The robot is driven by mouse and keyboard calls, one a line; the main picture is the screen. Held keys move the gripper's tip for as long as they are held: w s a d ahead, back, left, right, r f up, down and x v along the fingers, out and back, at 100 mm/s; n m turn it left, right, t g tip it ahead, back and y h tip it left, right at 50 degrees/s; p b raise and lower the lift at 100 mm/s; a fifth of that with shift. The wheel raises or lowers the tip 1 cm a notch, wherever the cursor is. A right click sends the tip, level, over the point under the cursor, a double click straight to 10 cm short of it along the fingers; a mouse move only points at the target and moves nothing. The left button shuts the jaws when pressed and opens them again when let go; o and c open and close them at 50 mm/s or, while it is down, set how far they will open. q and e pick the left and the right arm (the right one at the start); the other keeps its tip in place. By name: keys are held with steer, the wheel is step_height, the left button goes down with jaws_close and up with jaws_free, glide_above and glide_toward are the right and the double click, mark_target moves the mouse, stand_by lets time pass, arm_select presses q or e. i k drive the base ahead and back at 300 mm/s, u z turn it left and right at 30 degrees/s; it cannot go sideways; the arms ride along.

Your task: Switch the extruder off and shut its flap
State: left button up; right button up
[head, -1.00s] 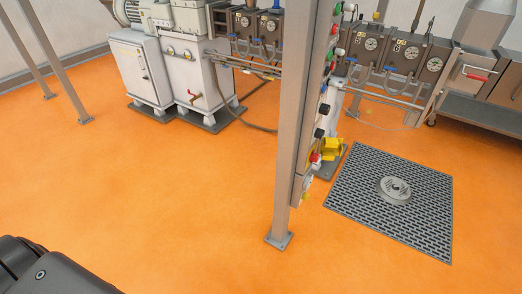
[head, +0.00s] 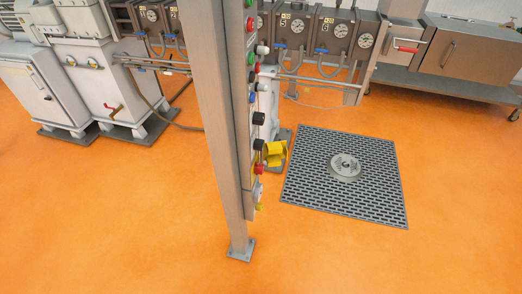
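The extruder (head: 320,32) stands along the back, a row of dark barrel blocks with round dials and blue-handled hoses. A control panel (head: 253,120) is fixed to the post and seen nearly edge-on, with green, red, blue, white and black knobs and buttons. A yellow part with a red button (head: 258,169) sits low on it. A metal piece with a red handle (head: 407,48) is at the extruder's right end; I cannot tell whether it is the flap. Neither gripper is in view.
The grey post (head: 215,130) stands on a floor plate in front of me. A metal grating (head: 300,185) with a round metal piece (head: 345,167) lies right of it. Light machine cabinets (head: 105,85) stand back left. The orange floor in front is clear.

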mark_target(259, 168)
steer(key=i, duration=0.3)
steer(key=z, duration=2.15)
steer(key=i, duration=3.1)
steer(key=u, duration=3.4)
